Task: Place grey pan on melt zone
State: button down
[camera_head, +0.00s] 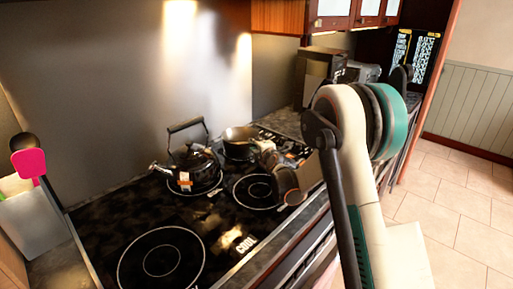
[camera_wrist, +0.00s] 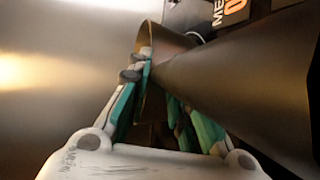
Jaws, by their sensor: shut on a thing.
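The grey pan (camera_head: 239,141) is at the back of the black stovetop, right of the kettle, in the head view. My gripper (camera_head: 264,150) is at its right side. In the wrist view the pan's dark curved wall (camera_wrist: 240,85) fills much of the right side. My gripper (camera_wrist: 160,85) is shut on the pan, one finger on the near side of its edge, the other partly hidden. Part of a label reading "ME" (camera_wrist: 228,12) shows behind the pan. I cannot tell whether the pan touches the stovetop.
A black kettle (camera_head: 194,168) stands close on the left. Empty burner rings (camera_head: 160,260) lie in front, near a "COOL" label (camera_head: 246,243). A utensil holder (camera_head: 30,222) is at the far left. Boxy appliances (camera_head: 320,75) stand behind the pan on the right.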

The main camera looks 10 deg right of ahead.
jog(key=c, duration=1.4)
grip_release()
jog(key=shift+c, duration=0.2)
